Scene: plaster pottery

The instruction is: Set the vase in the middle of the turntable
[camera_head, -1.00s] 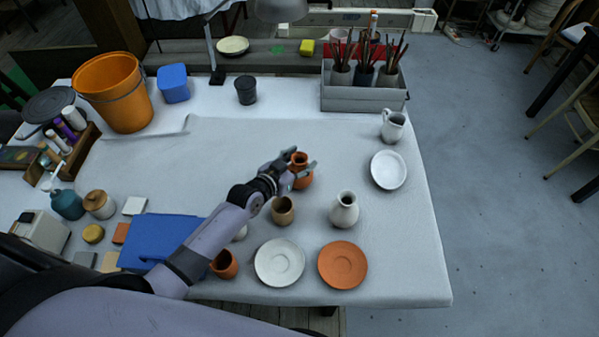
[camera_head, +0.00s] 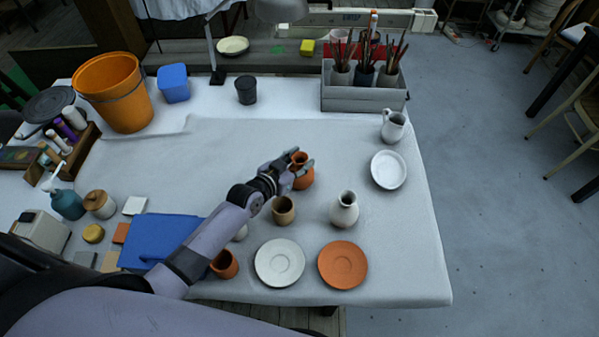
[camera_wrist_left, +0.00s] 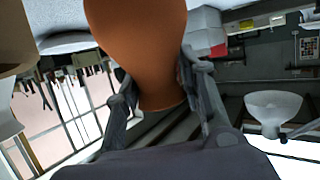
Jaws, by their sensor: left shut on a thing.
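A terracotta vase (camera_head: 302,181) with a narrow neck stands upright near the middle of the white-covered table. My left gripper (camera_head: 294,170) is shut on it, with fingers on either side. In the left wrist view, the vase (camera_wrist_left: 140,45) fills the space between the fingers of the left gripper (camera_wrist_left: 158,95). I cannot tell whether its base is clear of the cloth. A dark round disc (camera_head: 48,103), which looks like the turntable, is at the far left, beside the orange bucket. My right gripper is not in view.
A tan cup (camera_head: 283,211) and a white vase (camera_head: 344,211) stand close in front of the held vase. White (camera_head: 279,262) and terracotta (camera_head: 342,265) saucers lie nearer. The orange bucket (camera_head: 113,95) and a wooden caddy (camera_head: 80,150) border the disc. The cloth's back middle is clear.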

